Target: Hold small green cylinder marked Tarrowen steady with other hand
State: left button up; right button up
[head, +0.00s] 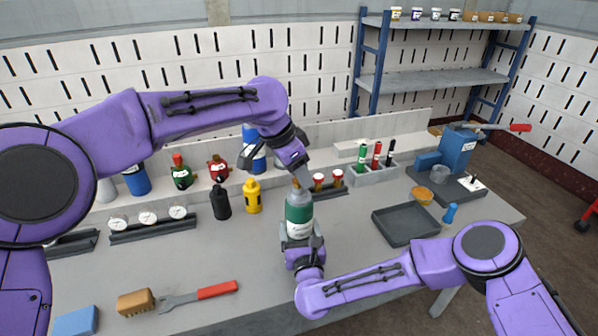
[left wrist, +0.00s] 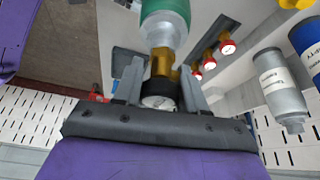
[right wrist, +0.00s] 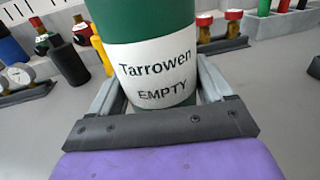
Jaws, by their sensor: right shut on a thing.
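The small green cylinder (head: 299,212) stands upright over the table in the head view. Its white label (right wrist: 160,75) reads "Tarrowen" and "EMPTY" in the right wrist view. My right gripper (head: 302,240) is shut on the cylinder's lower body, with a finger on each side. My left gripper (head: 298,180) is at the cylinder's top. In the left wrist view, its fingers stand on both sides of a brass fitting (left wrist: 162,62) with a round dial (left wrist: 158,101), above the green cylinder's neck. Whether they press on it is not clear.
A yellow bottle (head: 252,196) and a black one (head: 220,202) stand left of the cylinder. A dark tray (head: 405,224) lies to the right. Gauges (head: 148,218), a red-handled tool (head: 217,290) and a brush (head: 135,302) lie at left. The table between is clear.

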pick_arm(q)
jog(key=o, duration=0.3)
jog(key=shift+o, duration=0.2)
jog(key=shift+r, duration=1.3)
jog(key=shift+f, duration=0.1)
jog(key=shift+f, duration=1.2)
